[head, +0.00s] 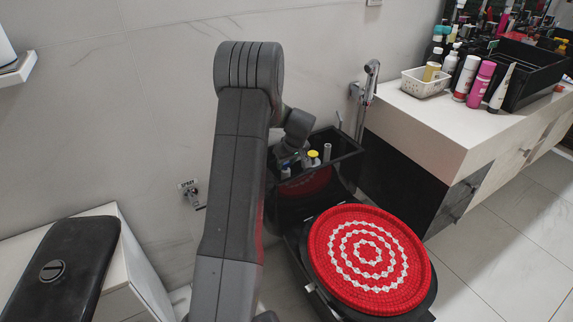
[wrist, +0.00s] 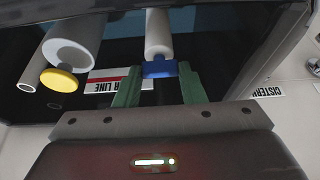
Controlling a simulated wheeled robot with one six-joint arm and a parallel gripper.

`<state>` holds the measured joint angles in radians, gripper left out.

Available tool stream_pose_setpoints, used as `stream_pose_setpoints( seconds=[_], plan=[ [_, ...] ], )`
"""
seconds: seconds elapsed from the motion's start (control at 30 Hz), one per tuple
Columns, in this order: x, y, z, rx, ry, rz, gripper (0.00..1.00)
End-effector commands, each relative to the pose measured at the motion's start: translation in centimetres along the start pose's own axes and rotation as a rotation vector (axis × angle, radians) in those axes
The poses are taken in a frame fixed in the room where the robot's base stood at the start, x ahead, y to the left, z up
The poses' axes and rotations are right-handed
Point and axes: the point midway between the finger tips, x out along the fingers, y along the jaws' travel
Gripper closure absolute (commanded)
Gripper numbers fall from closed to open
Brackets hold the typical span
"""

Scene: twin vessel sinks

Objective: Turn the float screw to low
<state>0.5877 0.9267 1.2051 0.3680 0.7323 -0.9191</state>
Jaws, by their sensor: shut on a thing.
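The open black cistern (head: 345,165) stands against the wall in the head view, with its fittings showing inside. In the wrist view a blue knob (wrist: 160,69), which looks like the float screw, sits at the end of a white cylinder (wrist: 158,32). My gripper (wrist: 158,84) has its green fingers on either side of the blue knob and is shut on it. The setting of the screw cannot be read. In the head view my gripper is over the cistern's left part, its fingers mostly hidden by my arm.
A yellow cap (wrist: 60,82) on a white tube and a thin pipe (wrist: 28,72) are left of the knob. A red round cover (head: 368,258) lies on the toilet in front. A counter with bottles (head: 480,84) is at the right, a spray valve (head: 195,196) at the left.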

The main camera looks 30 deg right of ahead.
Motion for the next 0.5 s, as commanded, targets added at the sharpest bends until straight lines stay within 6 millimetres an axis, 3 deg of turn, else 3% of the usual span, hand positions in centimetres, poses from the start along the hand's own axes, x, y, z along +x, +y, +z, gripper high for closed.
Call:
stream_pose_setpoints(
  seconds=[0.37, 0.4, 0.5],
  plan=[
    [-0.1, 0.05, -0.14, -0.005, 0.002, 0.001, 0.86],
    [-0.1, 0.05, -0.14, -0.005, 0.002, 0.001, 0.56],
    [-0.08, 0.04, -0.11, -0.004, 0.002, 0.001, 0.42]
  ],
)
